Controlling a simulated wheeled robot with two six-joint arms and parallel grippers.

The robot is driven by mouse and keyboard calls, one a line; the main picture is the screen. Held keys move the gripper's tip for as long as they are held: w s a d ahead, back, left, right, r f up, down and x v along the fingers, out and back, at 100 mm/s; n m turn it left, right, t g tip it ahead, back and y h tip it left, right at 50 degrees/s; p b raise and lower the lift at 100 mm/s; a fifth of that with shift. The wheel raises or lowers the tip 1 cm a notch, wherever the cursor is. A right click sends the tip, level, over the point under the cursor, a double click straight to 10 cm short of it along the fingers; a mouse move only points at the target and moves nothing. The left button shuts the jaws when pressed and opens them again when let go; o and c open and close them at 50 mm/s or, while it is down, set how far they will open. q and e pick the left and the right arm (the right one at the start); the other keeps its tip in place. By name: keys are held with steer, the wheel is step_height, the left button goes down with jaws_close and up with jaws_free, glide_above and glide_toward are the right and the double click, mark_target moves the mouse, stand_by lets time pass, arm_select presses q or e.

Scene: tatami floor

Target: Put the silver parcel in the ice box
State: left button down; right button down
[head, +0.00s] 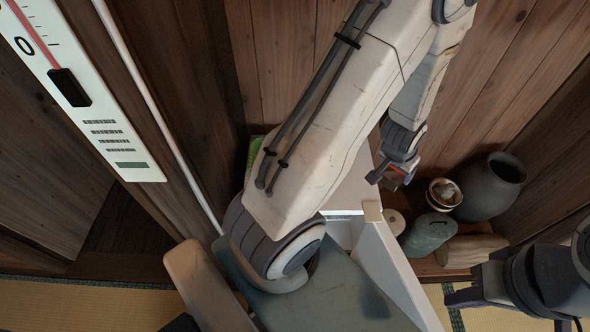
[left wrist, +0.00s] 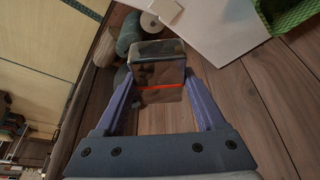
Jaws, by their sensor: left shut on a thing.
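My left gripper (left wrist: 158,98) is shut on the silver parcel (left wrist: 158,58), a shiny, mirror-like box held between its two fingers in the left wrist view. In the head view my left gripper (head: 393,176) hangs at the right of centre, beyond my large arm link; the parcel is hard to make out there. A white box, apparently the ice box (head: 385,262), stands below it, largely hidden behind my arm. A white surface, apparently the same box (left wrist: 222,28), shows at the upper right of the left wrist view. My right gripper (head: 468,290) is at the lower right, away from the parcel; its jaw opening is unclear.
A dark vase (head: 490,188), a bowl (head: 443,194), a grey-green bundle (head: 428,234), a wooden log (head: 470,250) and a white roll (head: 394,222) crowd the floor right of the box. Wooden walls close in behind. A green item (left wrist: 293,14) is beside the white surface.

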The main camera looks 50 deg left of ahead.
arm_select(q)
steer(key=a+f+n+g+y+b, duration=0.1)
steer(key=a+f+n+y+b, duration=0.25)
steer(key=f, duration=0.55)
steer(key=a+f+n+g+h+b, duration=0.1)
steer(key=a+f+n+b, duration=0.2)
steer(key=f+n+b, duration=0.35)
steer(key=shift+m+y, duration=0.35)
steer(key=shift+m, duration=0.15)
steer(key=a+f+b, duration=0.2)
steer(key=a+f, duration=0.1)
steer(key=a, duration=0.1)
steer(key=a+f+b, duration=0.1)
steer(key=a+f, duration=0.2)
steer(key=a+f+b, duration=0.2)
steer(key=a+f, duration=0.2)
steer(key=shift+w+a+b, duration=0.2)
steer(key=shift+a+b, duration=0.1)
steer(key=shift+f+b, duration=0.95)
steer(key=shift+f, duration=1)
steer(key=shift+f, duration=0.15)
jaws_free()
steer(key=p+v, duration=0.4)
steer(key=v, duration=0.8)
steer(key=shift+p, duration=0.4)
